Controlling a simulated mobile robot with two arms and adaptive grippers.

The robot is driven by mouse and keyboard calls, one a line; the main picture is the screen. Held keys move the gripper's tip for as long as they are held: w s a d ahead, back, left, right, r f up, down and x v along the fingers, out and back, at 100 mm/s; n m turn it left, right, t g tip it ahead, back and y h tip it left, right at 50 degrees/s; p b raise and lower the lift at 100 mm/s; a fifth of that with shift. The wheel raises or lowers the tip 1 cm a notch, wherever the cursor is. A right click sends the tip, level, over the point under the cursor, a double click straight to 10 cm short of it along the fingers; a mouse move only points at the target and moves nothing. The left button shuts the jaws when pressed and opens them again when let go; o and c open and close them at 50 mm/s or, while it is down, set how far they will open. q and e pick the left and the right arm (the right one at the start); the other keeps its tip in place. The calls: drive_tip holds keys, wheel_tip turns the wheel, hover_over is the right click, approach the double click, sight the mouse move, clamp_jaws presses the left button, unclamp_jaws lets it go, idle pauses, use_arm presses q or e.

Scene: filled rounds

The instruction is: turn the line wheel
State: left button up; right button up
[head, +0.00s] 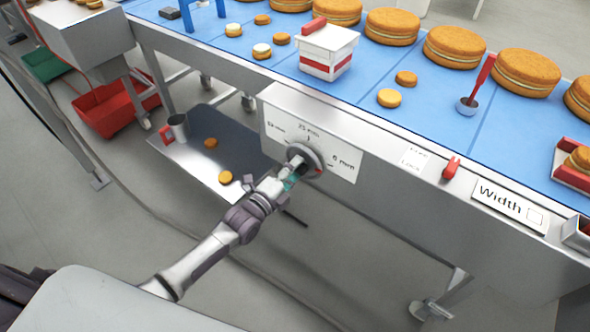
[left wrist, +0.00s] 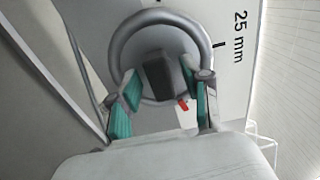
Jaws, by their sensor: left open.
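The line wheel (head: 306,159) is a round grey knob on a white dial plate (head: 340,163) on the conveyor's front side. The plate carries marks, one reading 25 mm. My left gripper (head: 293,174) is at the wheel, its arm reaching up from the lower left. In the left wrist view the wheel (left wrist: 160,45) shows as a grey ring with a dark block in its middle and a small red mark low on its right. The teal-padded fingers of my left gripper (left wrist: 160,98) are apart, one on either side of the block. I cannot tell whether they touch it. My right gripper is not in view.
The blue belt (head: 470,130) carries several large filled rounds, a white box (head: 328,52) and a ladle (head: 468,104). A red lever (head: 451,168) and a Width label (head: 508,200) sit right of the dial. A low metal shelf (head: 190,165) stands left of the wheel.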

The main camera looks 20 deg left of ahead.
use_arm(q)
clamp_jaws()
drive_tip(key=shift+n, duration=0.3)
drive_tip(key=shift+f+n+b, duration=0.15)
drive_tip(key=shift+n+b, duration=0.5)
drive_tip(key=shift+n, duration=13.95)
